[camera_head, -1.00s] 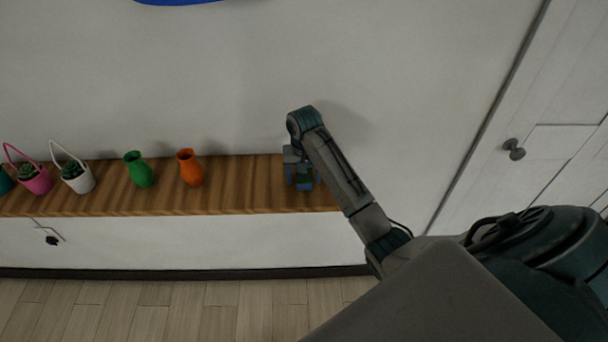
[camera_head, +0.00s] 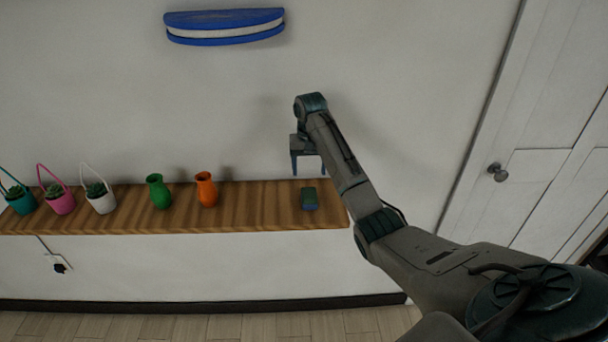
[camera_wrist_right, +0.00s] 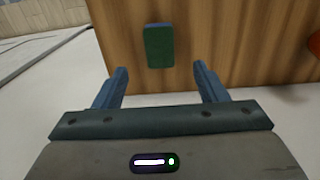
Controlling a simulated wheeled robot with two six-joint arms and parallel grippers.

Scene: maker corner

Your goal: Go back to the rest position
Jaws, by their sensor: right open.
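My right gripper (camera_head: 308,166) hangs fingers down above the right end of the wooden shelf (camera_head: 255,207). It is open and empty, with a clear gap between its fingertips and the shelf. A small green and blue block (camera_head: 309,199) lies on the shelf below it, apart from the fingers. In the right wrist view the two blue fingers (camera_wrist_right: 161,84) are spread, and the green block (camera_wrist_right: 159,46) lies on the wood beyond them. My left gripper is not in view.
An orange vase (camera_head: 206,189) and a green vase (camera_head: 159,191) stand on the shelf. A white basket (camera_head: 100,200), a pink basket (camera_head: 59,200) and a teal basket (camera_head: 20,201) hold plants at the left. A blue and white wall shelf (camera_head: 225,27) hangs above. A door (camera_head: 545,150) is at right.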

